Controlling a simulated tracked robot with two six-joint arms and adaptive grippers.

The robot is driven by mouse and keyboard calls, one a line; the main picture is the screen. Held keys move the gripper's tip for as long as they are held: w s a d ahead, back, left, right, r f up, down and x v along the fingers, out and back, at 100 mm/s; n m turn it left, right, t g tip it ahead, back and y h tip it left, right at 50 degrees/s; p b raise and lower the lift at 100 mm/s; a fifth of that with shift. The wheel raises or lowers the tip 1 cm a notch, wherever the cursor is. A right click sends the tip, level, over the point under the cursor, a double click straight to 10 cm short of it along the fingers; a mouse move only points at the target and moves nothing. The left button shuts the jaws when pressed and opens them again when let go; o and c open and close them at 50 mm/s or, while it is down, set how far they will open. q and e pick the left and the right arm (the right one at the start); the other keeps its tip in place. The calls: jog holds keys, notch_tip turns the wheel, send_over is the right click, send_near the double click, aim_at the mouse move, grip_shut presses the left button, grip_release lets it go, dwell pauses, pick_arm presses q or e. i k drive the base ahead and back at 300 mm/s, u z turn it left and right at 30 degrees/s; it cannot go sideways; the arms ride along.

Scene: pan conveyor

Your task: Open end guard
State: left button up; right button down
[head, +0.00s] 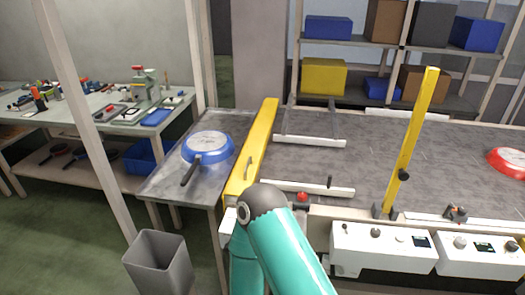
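The end guard looks to be the long yellow bar (263,143) standing across the left end of the grey conveyor belt (385,160). One of my teal arms bends in front of the guard's near end and hides part of that corner. Neither of my grippers can be made out.
A blue pan (208,145) lies on the side table, its dark handle toward me. A red pan (508,162) is on the belt at right. A yellow post (412,140) and control boxes (383,250) line the near edge. A grey bin (160,265) stands front left.

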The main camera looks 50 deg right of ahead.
aim_at(245, 173)
jog(key=z, duration=0.3)
jog(key=i, duration=0.8)
jog(key=z, duration=0.45)
jog(key=k, duration=0.9)
jog(key=z, duration=0.2)
jog(key=i, duration=0.9)
jog(key=u, duration=0.1)
